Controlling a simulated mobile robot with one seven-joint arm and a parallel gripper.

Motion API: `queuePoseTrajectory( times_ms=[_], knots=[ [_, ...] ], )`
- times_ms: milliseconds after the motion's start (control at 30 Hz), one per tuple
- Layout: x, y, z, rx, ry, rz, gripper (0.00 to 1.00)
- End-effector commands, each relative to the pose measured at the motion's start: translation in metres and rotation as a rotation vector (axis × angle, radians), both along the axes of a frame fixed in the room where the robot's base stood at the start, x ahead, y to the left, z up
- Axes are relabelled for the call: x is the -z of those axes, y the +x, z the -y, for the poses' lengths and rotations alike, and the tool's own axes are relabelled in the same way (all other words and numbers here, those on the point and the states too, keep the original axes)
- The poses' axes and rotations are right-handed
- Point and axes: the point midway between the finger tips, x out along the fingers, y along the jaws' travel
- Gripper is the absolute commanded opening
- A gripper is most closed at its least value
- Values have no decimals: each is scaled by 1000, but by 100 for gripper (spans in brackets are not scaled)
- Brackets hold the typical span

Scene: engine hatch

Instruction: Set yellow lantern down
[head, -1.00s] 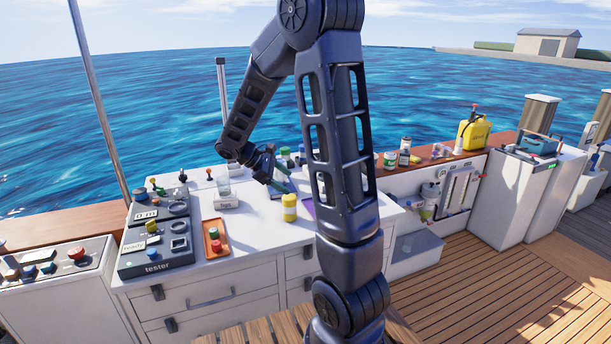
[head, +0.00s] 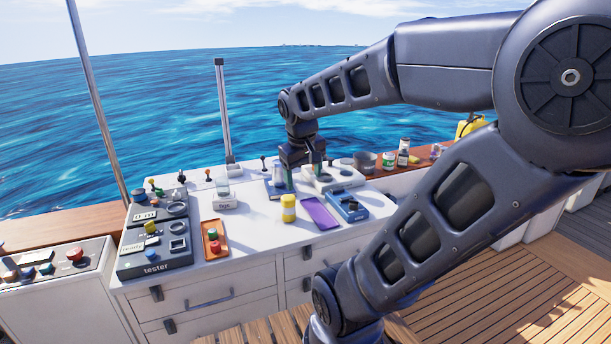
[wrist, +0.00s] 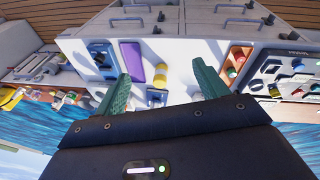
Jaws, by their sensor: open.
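The yellow lantern (head: 288,208), a small yellow cylinder with a pale band, stands upright on the white worktop (head: 262,235). In the wrist view the lantern (wrist: 160,76) shows beyond my fingers, in the gap between them. My gripper (head: 303,176) points down over the back of the worktop, behind the lantern and apart from it. In the wrist view my gripper (wrist: 165,70) has its two green fingers spread wide, with nothing held between them.
A purple mat (head: 320,214) lies right of the lantern, with a blue device (head: 347,206) beyond it. An orange tray (head: 216,240) and a dark tester (head: 155,257) are to the left. A glass jar on a labelled base (head: 225,203) stands behind left. The front worktop is clear.

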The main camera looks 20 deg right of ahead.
Motion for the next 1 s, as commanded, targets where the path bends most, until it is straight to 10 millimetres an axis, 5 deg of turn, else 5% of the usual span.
queuePoseTrajectory(
  times_ms=[333, 1000],
  knots=[
    [-15, -32, -8, 149, 169, 181, 72],
    [-16, -34, -9, 160, 182, 194, 72]
  ],
)
